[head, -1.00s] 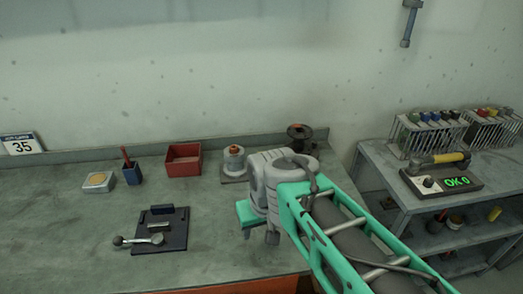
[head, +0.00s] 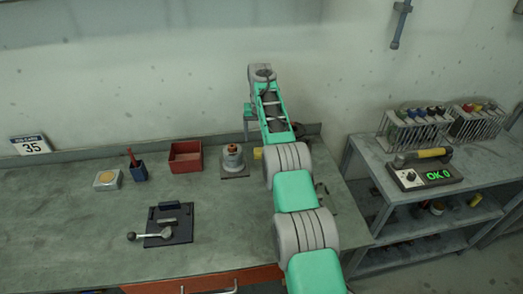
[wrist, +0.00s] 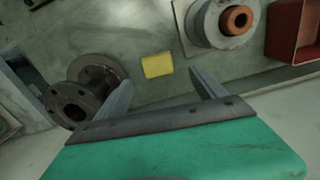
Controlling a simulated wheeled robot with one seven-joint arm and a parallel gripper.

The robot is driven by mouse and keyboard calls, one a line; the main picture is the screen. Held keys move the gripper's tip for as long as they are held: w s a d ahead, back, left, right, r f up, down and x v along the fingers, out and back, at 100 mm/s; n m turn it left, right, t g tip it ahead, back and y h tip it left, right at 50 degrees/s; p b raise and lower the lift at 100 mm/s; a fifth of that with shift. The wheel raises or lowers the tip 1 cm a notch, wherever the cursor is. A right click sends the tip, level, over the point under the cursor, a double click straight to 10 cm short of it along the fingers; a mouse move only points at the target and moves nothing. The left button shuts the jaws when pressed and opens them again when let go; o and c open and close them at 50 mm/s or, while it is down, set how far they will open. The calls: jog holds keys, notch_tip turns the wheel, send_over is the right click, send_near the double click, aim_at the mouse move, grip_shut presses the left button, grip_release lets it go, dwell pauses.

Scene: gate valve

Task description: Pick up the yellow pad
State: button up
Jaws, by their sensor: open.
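The yellow pad (wrist: 157,65) lies flat on the bench in the wrist view, ahead of the fingertips and between a flanged part and the valve body. In the head view a small part of the pad (head: 257,153) shows just left of my arm, and the rest is hidden. My gripper (wrist: 162,79) is open and empty, its two fingers on either side of the pad in the picture and apart from it. In the head view my gripper (head: 247,127) is raised by the back wall.
A dark flanged spool (wrist: 86,88) stands left of the pad in the wrist view. The grey valve body (head: 233,158) with its orange top and a red bin (head: 185,156) stand nearby. A black plate (head: 168,226) with a lever lies in front. A shelf (head: 390,170) stands at right.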

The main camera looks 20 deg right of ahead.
jog(key=f, duration=0.3)
jog(key=f+p, duration=0.1)
jog(key=f, duration=0.3)
jog(key=shift+s+d+f, duration=0.2)
jog(key=shift+f, duration=0.1)
jog(key=shift+c, duration=0.4)
jog(key=c, duration=1.4)
